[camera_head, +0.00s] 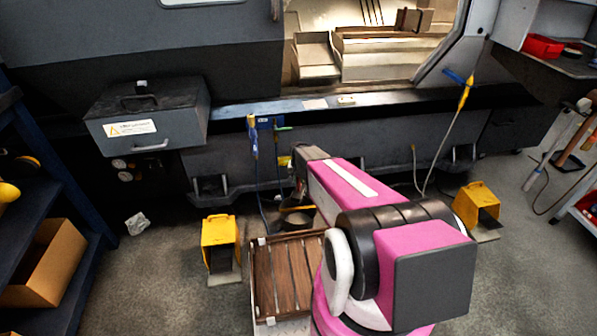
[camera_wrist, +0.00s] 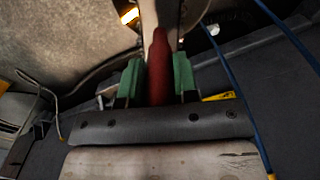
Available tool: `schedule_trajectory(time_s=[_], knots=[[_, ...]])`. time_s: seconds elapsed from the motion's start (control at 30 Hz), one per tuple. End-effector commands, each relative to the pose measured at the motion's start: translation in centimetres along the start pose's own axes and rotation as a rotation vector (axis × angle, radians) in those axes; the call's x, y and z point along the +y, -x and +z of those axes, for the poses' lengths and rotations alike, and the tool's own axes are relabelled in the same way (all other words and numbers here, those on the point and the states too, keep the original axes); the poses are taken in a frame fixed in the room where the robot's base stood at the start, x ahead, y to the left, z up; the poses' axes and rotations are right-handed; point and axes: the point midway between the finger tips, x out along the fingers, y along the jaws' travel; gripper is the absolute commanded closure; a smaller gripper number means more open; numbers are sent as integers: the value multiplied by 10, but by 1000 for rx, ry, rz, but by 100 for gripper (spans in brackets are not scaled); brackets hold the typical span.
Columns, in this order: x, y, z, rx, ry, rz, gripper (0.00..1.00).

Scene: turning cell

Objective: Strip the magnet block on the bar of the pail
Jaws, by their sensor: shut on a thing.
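My gripper (camera_wrist: 157,78) shows in the wrist view with its two green finger pads on either side of a red, handle-like piece (camera_wrist: 158,60). It is shut on that piece. I cannot tell whether the red piece belongs to the magnet block. A pale strip (camera_wrist: 150,14) runs behind its upper end. In the head view a dark pail-like vessel (camera_head: 296,219) stands on the floor behind the slatted board, with my gripper (camera_head: 300,192) low over it. Its bar and contents cannot be made out, and my arm hides part of that area.
A wooden slatted board (camera_head: 287,270) lies in front of the vessel. Yellow pedal housings stand left (camera_head: 219,242) and right (camera_head: 478,206). The machine front (camera_head: 350,140) rises behind. Blue cables (camera_wrist: 229,85) hang at the right in the wrist view. Shelving (camera_head: 50,230) stands far left.

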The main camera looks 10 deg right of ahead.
Motion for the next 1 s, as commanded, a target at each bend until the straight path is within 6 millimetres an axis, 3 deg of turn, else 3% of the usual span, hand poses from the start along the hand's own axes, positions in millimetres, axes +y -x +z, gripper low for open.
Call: schedule_trajectory(time_s=[0.37,0.7,1.0], knots=[[0,-18,0,-1,-2,0,94],[0,-46,0,-1,-2,0,94],[0,-53,1,0,-2,0,94]])
